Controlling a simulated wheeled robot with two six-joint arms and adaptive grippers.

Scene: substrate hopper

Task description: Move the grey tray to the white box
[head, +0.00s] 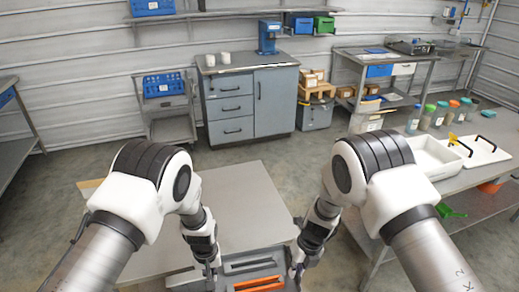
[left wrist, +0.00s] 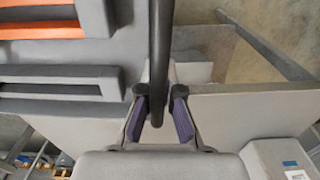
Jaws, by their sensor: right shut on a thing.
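The grey tray (head: 238,267) is at the bottom centre of the head view, cut off by the edge, with orange inside. In the left wrist view its grey compartments (left wrist: 60,73) fill the upper left. My right gripper (head: 297,270) is shut at the tray's right side. My left gripper (head: 211,272) is at its left side. In the left wrist view its fingers (left wrist: 161,100) stand either side of a dark bar; whether they grip it is unclear. The open white box (head: 432,163) stands on the right table, away from both grippers.
A bare grey tabletop (head: 240,205) lies beyond the tray. On the right table (head: 455,190), a white lid with black handles (head: 480,150) lies beside the box, and several jars (head: 440,115) stand behind. Open floor (head: 300,165) separates the two tables.

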